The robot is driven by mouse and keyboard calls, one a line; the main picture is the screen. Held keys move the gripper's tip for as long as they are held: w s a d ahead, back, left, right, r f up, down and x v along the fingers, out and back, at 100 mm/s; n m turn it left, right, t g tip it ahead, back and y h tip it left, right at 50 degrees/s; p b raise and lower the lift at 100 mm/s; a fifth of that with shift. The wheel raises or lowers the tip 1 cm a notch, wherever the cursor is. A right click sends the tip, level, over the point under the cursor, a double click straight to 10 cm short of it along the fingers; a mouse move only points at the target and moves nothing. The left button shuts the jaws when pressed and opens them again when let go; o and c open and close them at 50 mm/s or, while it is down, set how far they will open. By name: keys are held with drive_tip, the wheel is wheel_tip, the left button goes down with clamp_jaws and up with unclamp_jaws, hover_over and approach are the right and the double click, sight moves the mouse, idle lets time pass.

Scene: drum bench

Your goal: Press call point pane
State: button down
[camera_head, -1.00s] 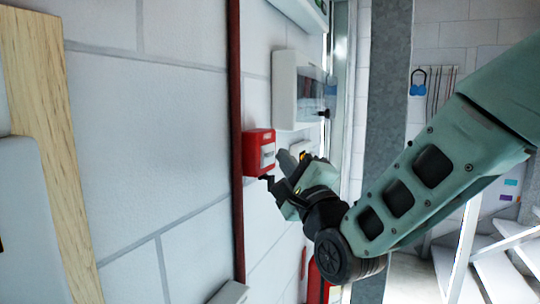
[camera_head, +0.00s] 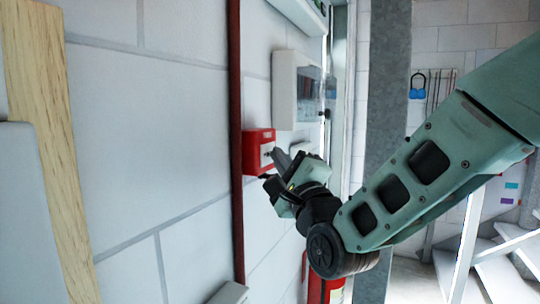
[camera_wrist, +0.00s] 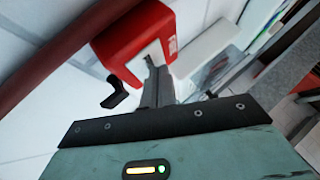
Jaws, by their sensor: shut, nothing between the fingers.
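The red call point (camera_head: 257,151) is fixed to the white block wall, with a pale pane (camera_head: 266,156) on its front. My gripper (camera_head: 272,157) is shut and empty, its fingertips right at the pane. In the wrist view the red housing (camera_wrist: 135,38) fills the upper middle, and the closed fingertips (camera_wrist: 151,62) overlap the pale pane (camera_wrist: 146,54) and hide part of it. I cannot tell whether they touch or press it. A small black piece (camera_wrist: 117,90) shows below the call point.
A dark red pipe (camera_head: 236,120) runs up the wall left of the call point. A white box with a clear cover (camera_head: 294,90) hangs to the upper right. A red extinguisher (camera_head: 323,289) stands below my wrist. A grey column (camera_head: 388,110) stands further right.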

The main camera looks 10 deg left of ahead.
drive_tip(key=shift+a, duration=0.1)
idle(0.3)
drive_tip(key=shift+s+d+f+b, duration=0.1)
drive_tip(key=shift+s+d+b, duration=0.05)
drive_tip(key=shift+d+b, duration=0.55)
drive_tip(key=shift+s, duration=0.1)
drive_tip(key=d+b, duration=0.1)
drive_tip(key=d, duration=0.1)
drive_tip(key=s+d+b, duration=0.2)
drive_tip(key=d, duration=0.1)
drive_tip(key=shift+d, duration=0.3)
